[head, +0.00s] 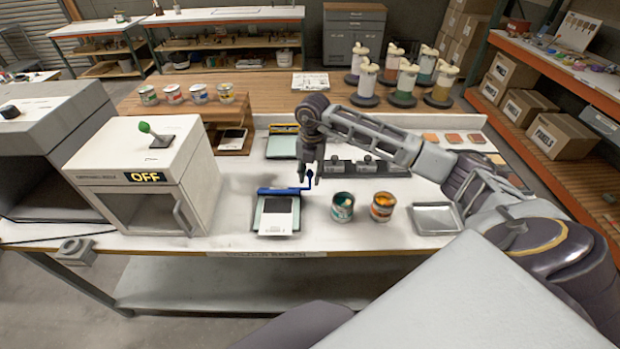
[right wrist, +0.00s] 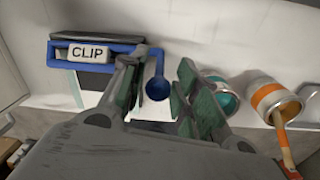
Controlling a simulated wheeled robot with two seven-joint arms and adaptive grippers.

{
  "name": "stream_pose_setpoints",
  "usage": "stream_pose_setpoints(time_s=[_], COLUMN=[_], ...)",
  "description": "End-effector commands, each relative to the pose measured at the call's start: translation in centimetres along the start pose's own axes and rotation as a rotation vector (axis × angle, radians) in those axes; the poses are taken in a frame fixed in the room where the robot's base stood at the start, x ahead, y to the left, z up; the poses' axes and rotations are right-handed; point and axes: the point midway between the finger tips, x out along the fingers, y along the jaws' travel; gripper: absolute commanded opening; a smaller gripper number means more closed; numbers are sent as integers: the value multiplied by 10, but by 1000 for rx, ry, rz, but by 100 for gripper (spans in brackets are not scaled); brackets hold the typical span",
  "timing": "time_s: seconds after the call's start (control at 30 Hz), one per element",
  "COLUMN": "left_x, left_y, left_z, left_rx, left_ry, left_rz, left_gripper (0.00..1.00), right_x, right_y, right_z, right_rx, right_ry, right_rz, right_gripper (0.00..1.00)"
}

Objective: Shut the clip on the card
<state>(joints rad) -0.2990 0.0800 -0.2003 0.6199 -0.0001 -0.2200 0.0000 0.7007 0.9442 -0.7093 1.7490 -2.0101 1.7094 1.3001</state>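The blue clip (head: 285,191) lies across the top of a pale board on the bench, with a card (head: 278,219) below it. In the right wrist view the clip (right wrist: 118,50) carries a label reading CLIP. Its blue lever stands up at the right end, with a round knob (right wrist: 158,88). My right gripper (head: 308,180) is open above the clip's right end. In the right wrist view the knob shows in the gap between its fingers (right wrist: 160,95), near the left finger; I cannot tell whether they touch. My left gripper is out of view.
Right of the clip stand an open green can (head: 342,208), an orange can (head: 382,207) and a metal tray (head: 437,218). A white oven box (head: 150,175) marked OFF stands to the left. A dark rack (head: 365,168) lies behind. Bare bench lies between oven and board.

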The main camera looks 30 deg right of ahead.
Motion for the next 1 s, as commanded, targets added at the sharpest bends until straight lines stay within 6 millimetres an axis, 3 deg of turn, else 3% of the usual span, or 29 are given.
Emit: stream_pose_setpoints(time_s=[0.3, 0.67, 0.9, 1.0], left_x=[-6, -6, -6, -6], left_y=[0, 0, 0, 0], left_z=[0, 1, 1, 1], left_rx=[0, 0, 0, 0], left_ry=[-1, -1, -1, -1], left_rz=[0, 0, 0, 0], left_gripper=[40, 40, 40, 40], right_x=[26, 29, 28, 28], right_y=[1, 0, 0, 0], right_z=[0, 0, 0, 0], right_rx=[0, 0, 0, 0], right_ry=[0, 0, 0, 0], right_rz=[1, 1, 1, 1], right_gripper=[31, 31, 2, 0])
